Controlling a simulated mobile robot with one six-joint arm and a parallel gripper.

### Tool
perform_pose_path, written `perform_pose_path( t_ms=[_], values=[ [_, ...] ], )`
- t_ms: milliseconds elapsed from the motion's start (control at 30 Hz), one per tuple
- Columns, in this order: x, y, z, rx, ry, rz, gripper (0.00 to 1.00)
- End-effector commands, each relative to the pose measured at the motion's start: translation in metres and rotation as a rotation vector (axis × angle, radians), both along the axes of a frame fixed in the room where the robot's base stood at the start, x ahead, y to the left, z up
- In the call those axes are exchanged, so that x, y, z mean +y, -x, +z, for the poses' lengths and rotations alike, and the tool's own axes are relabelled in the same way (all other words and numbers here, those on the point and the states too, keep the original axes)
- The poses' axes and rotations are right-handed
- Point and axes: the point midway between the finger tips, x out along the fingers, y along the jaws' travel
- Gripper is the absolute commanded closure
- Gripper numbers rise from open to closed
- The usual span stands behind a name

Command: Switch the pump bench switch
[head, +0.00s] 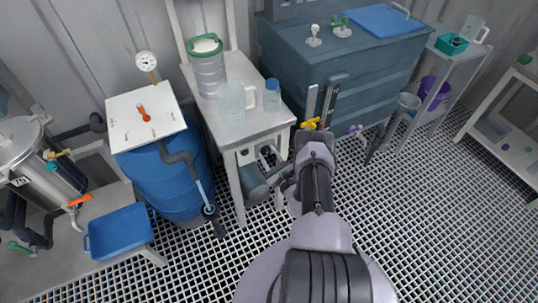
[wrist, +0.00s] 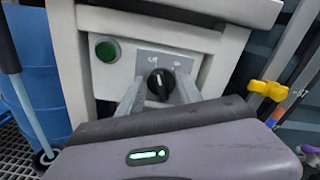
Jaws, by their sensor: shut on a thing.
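The pump bench switch is a black rotary knob (wrist: 159,82) on a grey plate (wrist: 148,61), seen in the wrist view. An "Off" label is at its upper left and another label at its upper right. The knob's white mark points roughly upward between them. My gripper (wrist: 161,88) has one finger on each side of the knob and is shut on it. In the head view my arm reaches to the front of the white pump bench (head: 236,118), and the knob is hidden there.
A green button (wrist: 107,50) sits left of the knob. A yellow valve handle (wrist: 267,90) is close on the right. A blue barrel (head: 178,185) stands left of the bench, and a large blue-grey tank (head: 345,65) stands behind. The grating floor at right is clear.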

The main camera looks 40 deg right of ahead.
Motion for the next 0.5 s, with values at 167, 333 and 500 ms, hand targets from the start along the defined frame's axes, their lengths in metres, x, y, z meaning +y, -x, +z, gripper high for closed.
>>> perform_pose_path(
  t_ms=[167,333,500],
  values=[
    [0.0012,0.0004,-0.0015,0.019,0.069,0.000,0.99],
    [0.0015,0.0005,-0.0018,0.028,0.108,0.000,0.99],
    [0.0015,0.0005,-0.0018,0.032,0.123,0.000,0.99]
  ],
)
